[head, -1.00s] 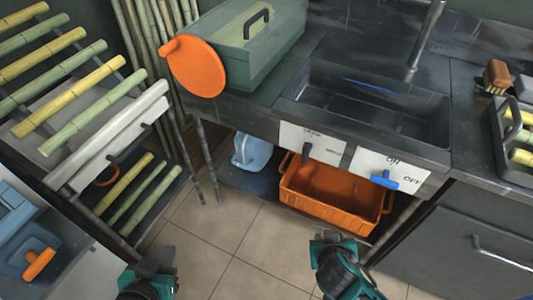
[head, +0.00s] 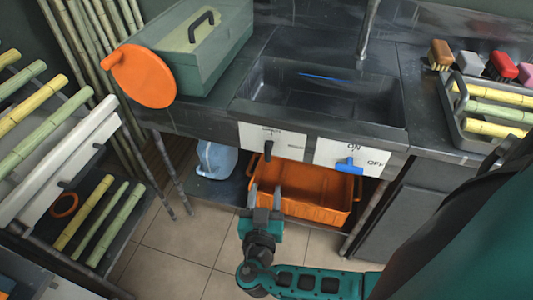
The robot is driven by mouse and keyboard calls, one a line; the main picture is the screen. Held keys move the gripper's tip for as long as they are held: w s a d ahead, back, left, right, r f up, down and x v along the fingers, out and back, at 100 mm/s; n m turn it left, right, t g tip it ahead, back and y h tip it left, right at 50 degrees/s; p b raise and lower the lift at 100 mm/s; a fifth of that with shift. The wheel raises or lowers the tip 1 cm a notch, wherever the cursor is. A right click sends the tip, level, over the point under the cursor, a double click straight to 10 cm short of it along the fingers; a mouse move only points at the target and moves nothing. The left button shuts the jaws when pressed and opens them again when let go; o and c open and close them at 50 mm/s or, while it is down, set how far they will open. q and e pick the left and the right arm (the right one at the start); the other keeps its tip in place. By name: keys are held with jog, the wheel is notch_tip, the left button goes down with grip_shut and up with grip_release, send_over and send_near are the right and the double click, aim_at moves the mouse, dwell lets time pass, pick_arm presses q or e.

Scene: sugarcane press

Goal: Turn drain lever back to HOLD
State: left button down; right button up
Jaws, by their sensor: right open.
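The black drain lever (head: 268,150) sits on the left white label plate (head: 287,145) on the sink's front and hangs downward, slightly tilted. The plate's small print, at its top and right, is too small to read surely. My right gripper (head: 264,194) reaches in from the right, fingers pointing up toward the sink. It is open and empty, below the lever and apart from it in the picture. My left gripper is not in view.
A blue handle (head: 348,164) sits on the right plate marked ON and OFF. An orange crate (head: 318,202) stands on the shelf under the sink, behind my right gripper. A bluish jug (head: 216,160) is left of it. A cane rack (head: 60,165) stands at left.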

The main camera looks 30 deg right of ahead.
aim_at(268, 152)
jog(key=shift+t, duration=0.3)
jog(key=x, duration=0.6)
jog(key=p+x, duration=0.1)
jog(key=x, duration=0.6)
jog(key=shift+a+r, duration=0.15)
jog(key=shift+r, duration=0.05)
grip_shut()
